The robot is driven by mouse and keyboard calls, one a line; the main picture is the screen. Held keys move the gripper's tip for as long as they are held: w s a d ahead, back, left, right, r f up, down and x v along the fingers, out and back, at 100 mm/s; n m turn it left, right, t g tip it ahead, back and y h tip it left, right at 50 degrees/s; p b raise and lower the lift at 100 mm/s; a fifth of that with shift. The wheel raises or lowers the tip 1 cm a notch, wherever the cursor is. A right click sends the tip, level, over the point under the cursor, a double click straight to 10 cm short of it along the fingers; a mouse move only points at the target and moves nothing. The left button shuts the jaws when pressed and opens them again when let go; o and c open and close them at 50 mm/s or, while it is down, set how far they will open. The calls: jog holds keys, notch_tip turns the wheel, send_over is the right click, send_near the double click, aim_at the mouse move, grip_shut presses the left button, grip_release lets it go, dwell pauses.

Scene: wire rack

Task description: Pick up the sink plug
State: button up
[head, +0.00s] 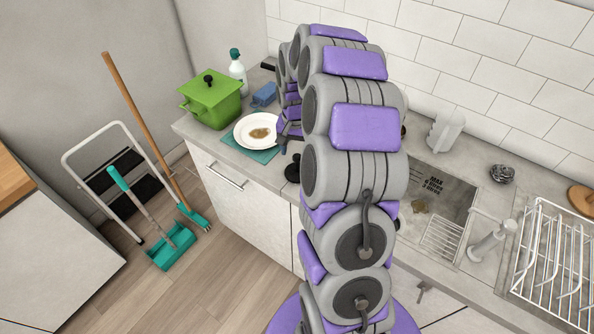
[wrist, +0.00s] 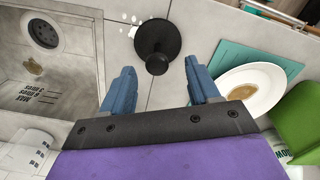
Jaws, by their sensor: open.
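The sink plug (wrist: 157,42) is a black round disc with a knob on top. In the wrist view it lies on the grey counter between the sink and the teal mat. In the head view the plug (head: 292,169) shows near the counter's front edge, partly behind my arm. My gripper (wrist: 161,75) is open, with two blue fingers spread apart. The plug's knob shows between the fingertips in the picture, with the disc just beyond them. Nothing is held. I cannot tell the height of the fingers above the plug. My arm mostly hides the gripper in the head view.
The sink (head: 440,205) has a brown stain in it. A dirty white plate (head: 250,128) rests partly on a teal mat (head: 262,154). A green pot (head: 208,98), a blue sponge (head: 264,95) and a spray bottle (head: 237,72) stand nearby. A wire rack (head: 552,262) is at right.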

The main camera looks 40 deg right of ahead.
aim_at(297, 156)
notch_tip(297, 156, down, 5)
jog(key=shift+s+d+r+b, duration=0.1)
jog(key=shift+d+b, duration=0.05)
jog(key=shift+b, duration=0.55)
grip_shut()
